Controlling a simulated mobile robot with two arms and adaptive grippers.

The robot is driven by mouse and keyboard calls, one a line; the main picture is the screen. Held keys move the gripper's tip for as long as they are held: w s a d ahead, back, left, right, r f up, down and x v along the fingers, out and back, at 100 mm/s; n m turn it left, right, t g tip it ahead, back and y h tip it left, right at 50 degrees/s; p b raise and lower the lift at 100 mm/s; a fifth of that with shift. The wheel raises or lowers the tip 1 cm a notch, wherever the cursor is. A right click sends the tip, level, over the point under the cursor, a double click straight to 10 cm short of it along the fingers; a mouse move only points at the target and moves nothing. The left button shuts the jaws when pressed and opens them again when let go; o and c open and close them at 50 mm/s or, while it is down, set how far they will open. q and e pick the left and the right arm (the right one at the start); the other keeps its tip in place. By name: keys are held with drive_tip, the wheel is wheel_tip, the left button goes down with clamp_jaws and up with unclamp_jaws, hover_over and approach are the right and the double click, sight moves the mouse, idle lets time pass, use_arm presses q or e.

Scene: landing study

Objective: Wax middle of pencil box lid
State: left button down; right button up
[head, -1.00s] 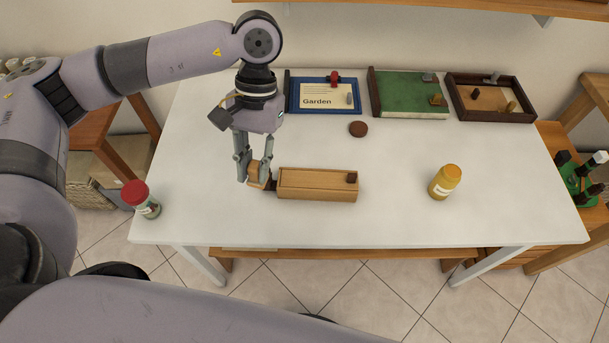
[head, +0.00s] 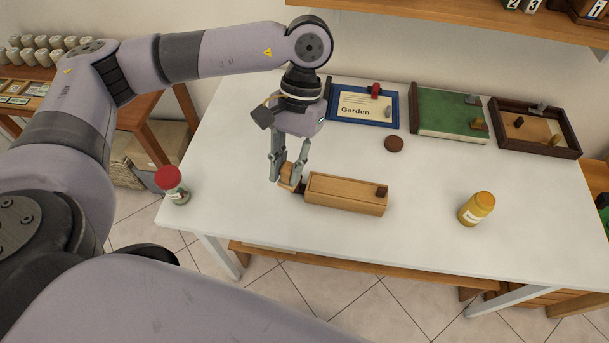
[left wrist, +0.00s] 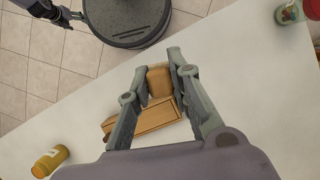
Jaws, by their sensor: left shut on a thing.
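My left gripper (head: 287,181) points down just beyond the box's left end, shut on a tan wooden block (head: 290,172). In the left wrist view the block (left wrist: 159,80) lies between the fingers, with the box (left wrist: 150,118) partly hidden behind a finger. A small dark piece shows between block and box; I cannot tell which it belongs to. My right gripper is not seen.
A brown disc (head: 394,144) lies behind the box. A Garden board (head: 362,103), a green board (head: 450,112) and a framed tray (head: 573,154) line the back.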

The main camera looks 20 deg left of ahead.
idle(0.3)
use_arm(q)
drive_tip(key=shift+w+d+f+n+t+h+p, duration=0.15)
drive_tip(key=shift+w+d+f+n+h+p, duration=0.35)
drive_tip(key=shift+w+f+n, duration=1.35)
drive_tip(key=shift+w+d+f+n+t+h+p, duration=0.25)
drive_tip(key=shift+w+d+f+n+h, duration=0.25)
drive_tip(key=shift+w+f+n, duration=1.35)
drive_tip(key=shift+w+d+f+n+t+h+p, duration=0.1)
drive_tip(key=shift+w+d+f+n+h+p, duration=0.45)
drive_tip(key=shift+w+f, duration=1.45)
drive_tip(key=shift+s+a+f+n, duration=0.15)
drive_tip(key=shift+s+f+n, duration=0.1)
drive_tip(key=shift+s+f, duration=0.3)
drive_tip(key=shift+f+b, duration=0.6)
drive_tip(key=shift+b, duration=0.25)
